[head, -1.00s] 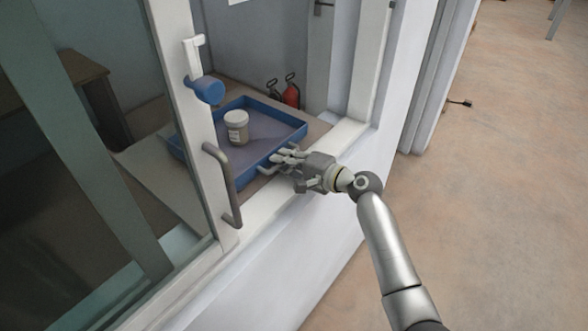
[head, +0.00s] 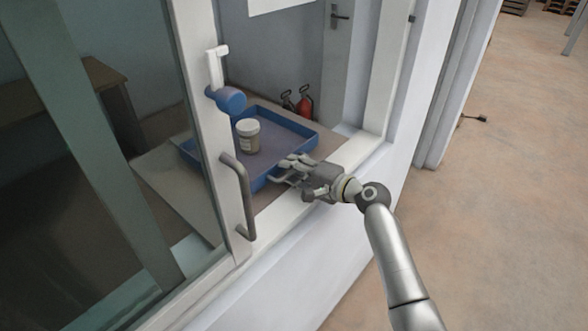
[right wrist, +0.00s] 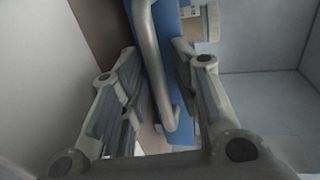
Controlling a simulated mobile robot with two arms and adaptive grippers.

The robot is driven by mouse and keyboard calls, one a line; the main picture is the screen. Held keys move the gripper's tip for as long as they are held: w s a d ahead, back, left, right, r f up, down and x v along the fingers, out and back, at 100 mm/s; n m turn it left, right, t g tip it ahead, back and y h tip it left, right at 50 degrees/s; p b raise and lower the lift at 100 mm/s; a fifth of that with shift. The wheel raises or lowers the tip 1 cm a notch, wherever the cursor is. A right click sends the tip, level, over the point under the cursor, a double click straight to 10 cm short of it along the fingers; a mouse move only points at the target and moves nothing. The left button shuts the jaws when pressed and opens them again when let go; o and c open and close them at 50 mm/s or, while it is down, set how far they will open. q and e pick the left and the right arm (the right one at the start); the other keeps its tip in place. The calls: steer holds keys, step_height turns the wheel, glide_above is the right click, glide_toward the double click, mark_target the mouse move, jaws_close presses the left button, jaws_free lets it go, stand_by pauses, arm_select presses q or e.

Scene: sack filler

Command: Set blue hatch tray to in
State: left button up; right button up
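The blue hatch tray (head: 290,122) lies on a board inside the window opening, with a lidded jar (head: 248,138) standing in it. A grey bar handle is on the tray's near side. My right gripper (head: 290,170) reaches over the sill to this handle. In the right wrist view the handle (right wrist: 154,70) runs between the two spread fingers of my right gripper (right wrist: 155,85), with the blue tray (right wrist: 183,75) beyond. My left gripper is not in view.
The floor at right is mostly clear.

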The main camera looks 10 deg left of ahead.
steer(key=shift+r, duration=0.1)
steer(key=v, duration=1.2)
